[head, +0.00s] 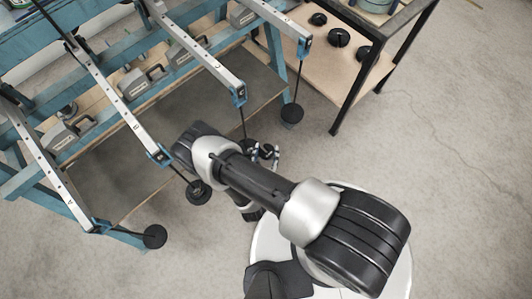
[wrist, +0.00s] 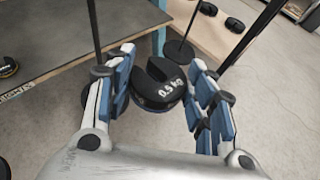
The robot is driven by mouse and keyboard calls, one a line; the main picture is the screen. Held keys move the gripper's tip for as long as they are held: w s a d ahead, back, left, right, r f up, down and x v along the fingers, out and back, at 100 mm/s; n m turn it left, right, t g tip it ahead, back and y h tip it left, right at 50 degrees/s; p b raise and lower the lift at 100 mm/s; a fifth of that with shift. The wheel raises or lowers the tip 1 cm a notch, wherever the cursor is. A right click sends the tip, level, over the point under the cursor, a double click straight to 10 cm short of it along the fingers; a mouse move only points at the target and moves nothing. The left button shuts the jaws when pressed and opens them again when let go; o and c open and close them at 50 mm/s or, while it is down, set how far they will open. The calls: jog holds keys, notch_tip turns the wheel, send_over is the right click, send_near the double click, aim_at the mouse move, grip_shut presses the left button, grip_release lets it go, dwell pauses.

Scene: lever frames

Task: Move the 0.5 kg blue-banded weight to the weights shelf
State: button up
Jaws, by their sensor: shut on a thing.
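A black slotted weight marked "0.5 kg" (wrist: 160,92) sits between the fingers of my gripper (wrist: 161,70) in the wrist view. The fingers are shut on its sides and its slot faces away from me. In the head view my gripper (head: 265,152) is low near the lever frame's front, partly hidden by my arm, with a dark piece between the fingers. The weights shelf (head: 310,48) is the wooden lower board of the table at upper right, with dark round weights (head: 340,37) on it; it also shows in the wrist view (wrist: 211,36).
Blue frames carry several metal levers (head: 201,52). Thin rods with black discs hang from them, one disc (head: 292,114) between my gripper and the shelf. A black table leg (head: 356,92) stands at the shelf's front. The concrete floor at right is clear.

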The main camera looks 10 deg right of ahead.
jog(key=shift+r, duration=0.1)
dwell(0.3)
jog(key=s+d+p, duration=0.1)
jog(key=s+d, duration=0.3)
jog(key=s, duration=0.1)
jog(key=shift+s, duration=0.3)
dwell(0.7)
jog(key=shift+w+a+b, duration=0.2)
jog(key=shift+w+a, duration=0.55)
jog(key=shift+w, duration=0.35)
jog(key=shift+w+a+b, duration=0.15)
jog(key=shift+w+a, duration=0.6)
jog(key=shift+w, duration=0.35)
jog(key=w+a+r+m+h, duration=0.1)
jog(key=w+r+m+h, duration=0.1)
jog(key=w+r, duration=0.65)
jog(key=d+r+m+g+h, duration=0.2)
jog(key=d+r, duration=0.2)
jog(key=r, duration=1)
jog(key=w+d+r+m+g+h, duration=0.1)
jog(key=d+r+m+g+h, duration=0.1)
jog(key=r, duration=1.2)
jog(key=shift+w+d+r+m+h, duration=0.2)
jog(key=shift+d+m+h, duration=0.25)
jog(key=shift+d, duration=0.4)
jog(key=shift+f, duration=0.1)
